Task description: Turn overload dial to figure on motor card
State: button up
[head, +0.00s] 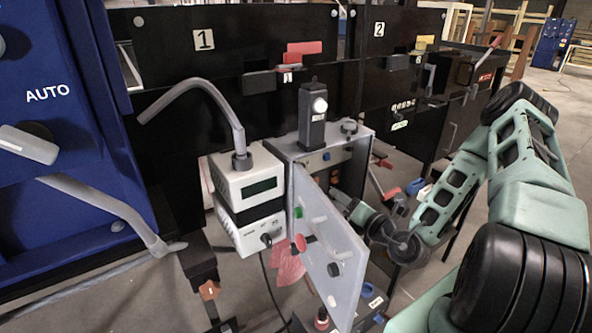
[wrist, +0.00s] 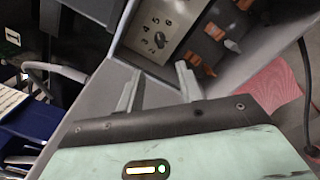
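The overload dial (wrist: 160,40) is a small dark knob on a pale plate with printed figures, several of them readable, inside the grey box in the wrist view. Its exact setting is too small to tell. My gripper (wrist: 158,72) is open and empty, its two grey fingers apart. The dial appears beyond the fingertips, between them, and not touched. In the head view, my arm reaches in from the right behind the open door (head: 335,255) of the grey box, which hides the fingers and the dial. I cannot make out the motor card for certain.
Orange and dark parts (wrist: 205,50) sit beside the dial plate. A white sheet with printed lines (wrist: 8,102) lies at the left of the wrist view. A white instrument (head: 247,190) with a bent grey tube stands left of the box. A blue AUTO panel (head: 60,150) is at far left.

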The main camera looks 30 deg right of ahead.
jog(key=w+p, duration=0.2)
jog(key=w, duration=1.4)
jog(key=shift+w+a, duration=0.25)
jog(key=shift+a, duration=0.05)
grip_shut()
